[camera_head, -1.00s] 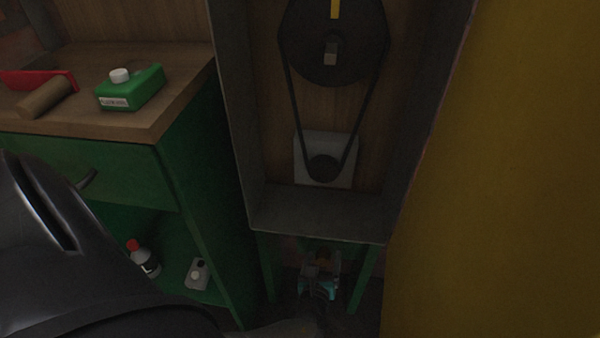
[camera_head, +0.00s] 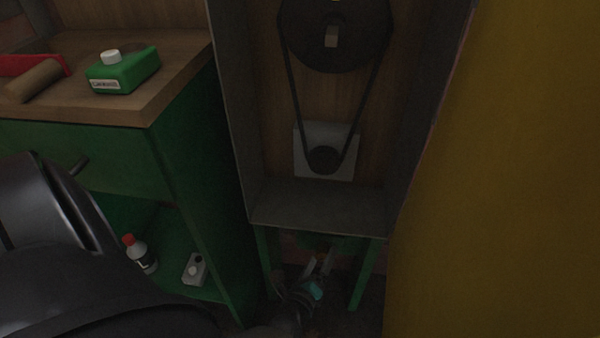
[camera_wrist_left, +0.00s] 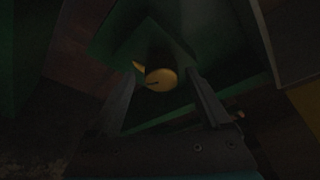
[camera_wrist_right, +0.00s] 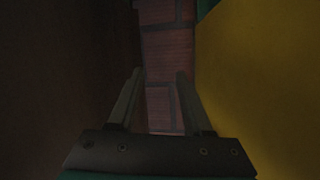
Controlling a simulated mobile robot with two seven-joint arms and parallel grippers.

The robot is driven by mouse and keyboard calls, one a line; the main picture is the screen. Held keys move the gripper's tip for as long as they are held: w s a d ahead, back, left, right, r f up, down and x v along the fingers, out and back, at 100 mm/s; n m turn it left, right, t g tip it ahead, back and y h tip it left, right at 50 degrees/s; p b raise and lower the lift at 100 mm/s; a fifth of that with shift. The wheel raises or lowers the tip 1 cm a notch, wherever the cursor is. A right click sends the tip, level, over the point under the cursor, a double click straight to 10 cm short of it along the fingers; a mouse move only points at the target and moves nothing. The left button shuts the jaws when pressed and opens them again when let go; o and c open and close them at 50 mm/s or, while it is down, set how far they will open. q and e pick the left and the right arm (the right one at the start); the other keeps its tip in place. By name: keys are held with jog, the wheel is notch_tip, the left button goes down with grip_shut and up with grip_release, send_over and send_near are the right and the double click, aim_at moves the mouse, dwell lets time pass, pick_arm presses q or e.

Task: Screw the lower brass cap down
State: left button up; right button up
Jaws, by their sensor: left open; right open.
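The brass cap (camera_wrist_left: 161,79) shows in the left wrist view as a round yellow disc with a dark slot, below a green plate (camera_wrist_left: 178,58). My left gripper (camera_wrist_left: 159,82) is open, with one finger on each side of the cap; I cannot tell whether they touch it. In the head view my left gripper (camera_head: 318,266) is small and dark, under the grey belt housing between the green legs, and the cap cannot be made out. My right gripper (camera_wrist_right: 158,76) is open and empty in the right wrist view, facing a brick strip.
The grey belt housing (camera_head: 315,208) stands above my left gripper. A yellow surface (camera_head: 500,170) closes off the right side. The area under the housing is dark.

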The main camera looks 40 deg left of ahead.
pick_arm(q)
jog(key=p+v, duration=0.3)
jog(key=v, duration=1)
jog(key=shift+s+r, duration=0.15)
jog(key=shift+s, duration=0.05)
